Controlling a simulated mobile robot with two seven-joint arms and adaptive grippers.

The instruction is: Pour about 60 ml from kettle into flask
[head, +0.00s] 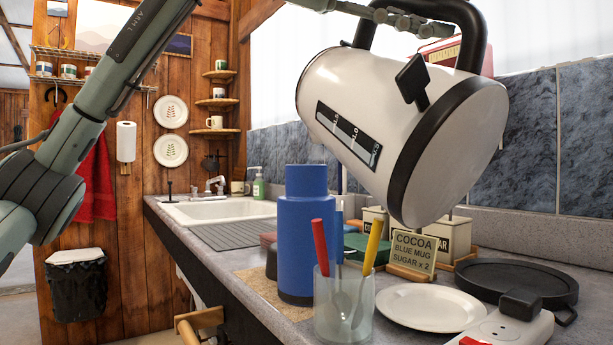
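The white kettle (400,125) with a black base ring and black handle hangs in the upper right of the head view. It is tipped far over, its base to the right and its top end to the left. A level window with marks shows on its side. My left gripper (392,17) appears shut on the handle at the top edge; its fingertips are partly hidden. The blue flask (309,235) stands upright on the counter, below and left of the kettle, apart from it in the picture. No stream of liquid and no spout are visible. My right gripper is not in view.
A glass (344,308) with red- and yellow-handled utensils stands before the flask. The sink (222,212) is behind left.

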